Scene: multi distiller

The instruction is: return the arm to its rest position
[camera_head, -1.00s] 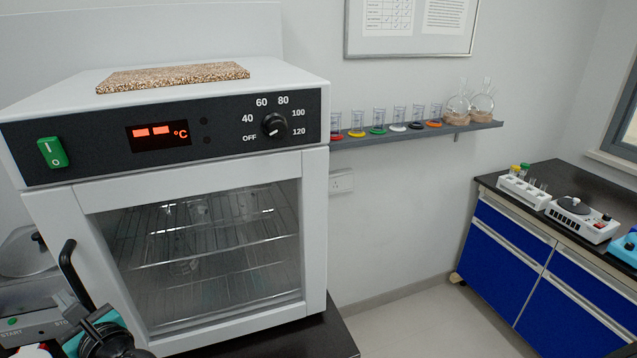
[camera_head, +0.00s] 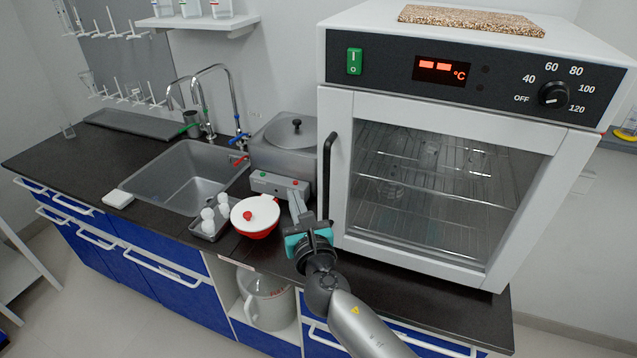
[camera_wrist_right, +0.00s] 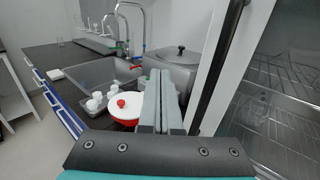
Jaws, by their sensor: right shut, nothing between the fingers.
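My right arm (camera_head: 352,318) comes in from the bottom of the head view. Its gripper (camera_head: 296,198) with a teal body is in front of the oven's black door handle, close to its left side. In the right wrist view the two grey fingers (camera_wrist_right: 160,85) lie together with nothing between them. The fingers point toward the grey water bath (camera_head: 290,145) and pass just right of the white-lidded red pot (camera_head: 256,214). I cannot tell the exact gap to either. My left gripper is not in view.
The white oven (camera_head: 340,150) stands right of the gripper with its glass door shut; its black handle (camera_head: 327,175) is close. A sink (camera_head: 185,175), taps and a small tray with white-topped bottles (camera_head: 209,230) are on the left.

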